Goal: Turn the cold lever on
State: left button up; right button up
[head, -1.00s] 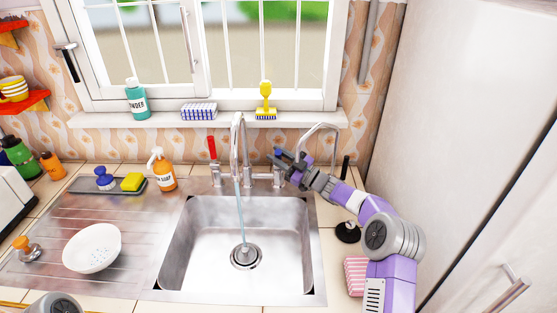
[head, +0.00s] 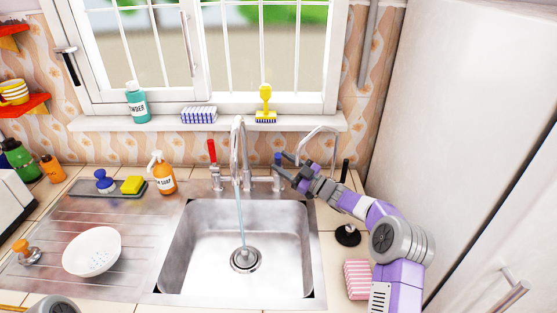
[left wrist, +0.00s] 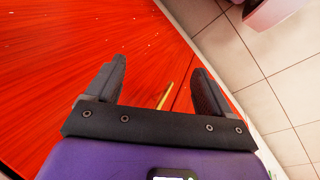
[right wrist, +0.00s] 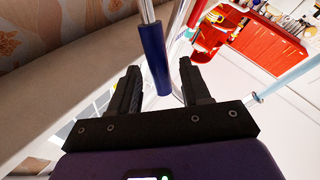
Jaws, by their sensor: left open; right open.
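The cold lever, with a blue handle (head: 277,158), stands upright on the right side of the tap (head: 237,150). A thin stream of water (head: 239,208) falls from the spout into the sink. My right gripper (head: 285,167) is open just right of the blue handle. In the right wrist view the blue handle (right wrist: 154,58) lies between the open fingertips (right wrist: 158,82); I cannot tell whether they touch it. The red-handled lever (head: 212,152) stands on the tap's left side. My left gripper (left wrist: 157,75) is open and empty, above a red surface.
The sink basin (head: 205,245) is empty. A curved metal pipe (head: 320,130) rises behind my right gripper. A black stopper (head: 347,234) and striped pink sponge (head: 358,279) lie at right.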

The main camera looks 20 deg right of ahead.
jog(key=v, duration=0.5)
